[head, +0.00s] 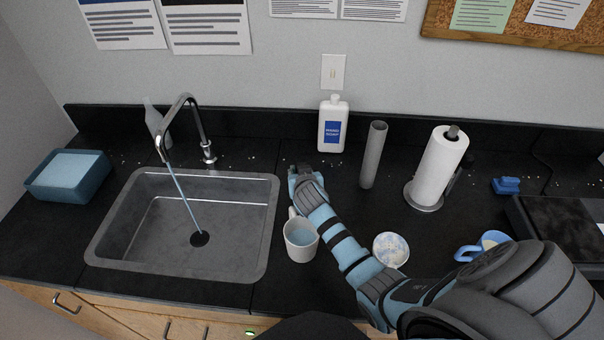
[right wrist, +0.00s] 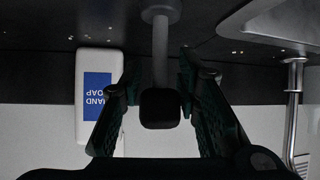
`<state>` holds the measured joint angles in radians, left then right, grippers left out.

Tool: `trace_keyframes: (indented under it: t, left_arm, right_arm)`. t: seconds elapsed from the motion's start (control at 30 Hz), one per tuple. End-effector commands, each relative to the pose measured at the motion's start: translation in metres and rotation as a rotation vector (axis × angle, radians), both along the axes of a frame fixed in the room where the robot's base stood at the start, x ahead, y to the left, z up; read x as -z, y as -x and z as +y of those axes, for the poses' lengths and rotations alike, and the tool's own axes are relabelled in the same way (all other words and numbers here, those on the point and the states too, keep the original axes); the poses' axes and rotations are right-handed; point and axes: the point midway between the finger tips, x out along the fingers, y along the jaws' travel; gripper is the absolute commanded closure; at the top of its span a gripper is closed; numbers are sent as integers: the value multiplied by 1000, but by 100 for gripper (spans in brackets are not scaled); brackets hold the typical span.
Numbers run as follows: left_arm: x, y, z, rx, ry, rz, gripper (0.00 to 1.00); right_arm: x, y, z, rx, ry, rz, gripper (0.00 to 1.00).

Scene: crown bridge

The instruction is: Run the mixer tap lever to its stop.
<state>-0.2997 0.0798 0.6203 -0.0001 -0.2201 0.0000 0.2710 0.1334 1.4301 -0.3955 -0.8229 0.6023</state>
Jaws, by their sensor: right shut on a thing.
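The mixer tap's curved chrome spout (head: 187,118) stands behind the sink (head: 150,222) in the head view, and a thin stream of water (head: 182,192) runs from it to the drain. The spout also shows at the right of the right wrist view (right wrist: 291,105). My right gripper (head: 293,174) is right of the sink, below the soap bottle. In the right wrist view its fingers (right wrist: 160,65) stand either side of a grey stem with a dark end, apparently the lever (right wrist: 160,108), and are shut on it. The gripper hides the lever in the head view. My left gripper is out of view.
A mug (head: 301,248) stands close beside my right forearm. The soap bottle (head: 332,125), grey tube (head: 373,155) and paper towel roll (head: 438,165) stand behind the arm. A small dish (head: 391,249) and blue mug (head: 468,252) are to the right.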

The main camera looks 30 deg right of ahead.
Motion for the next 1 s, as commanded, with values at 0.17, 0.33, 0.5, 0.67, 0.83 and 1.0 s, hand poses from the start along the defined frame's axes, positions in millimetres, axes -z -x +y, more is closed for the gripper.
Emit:
trace_keyframes:
  t: [0.17,0.33,0.5,0.67,0.83,1.0]
  left_arm:
    - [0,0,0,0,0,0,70]
    - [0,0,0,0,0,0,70]
    - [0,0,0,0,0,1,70]
    - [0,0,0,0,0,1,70]
    - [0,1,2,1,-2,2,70]
    - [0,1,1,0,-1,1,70]
  right_arm:
    - [-1,0,0,-1,3,-5,98]
    - [-1,0,0,-1,3,-4,98]
    - [-1,0,0,-1,3,-3,49]
    - [-1,0,0,1,2,-2,49]
    - [-6,0,-1,1,2,-3,49]
    - [-42,-1,-1,2,3,-9,49]
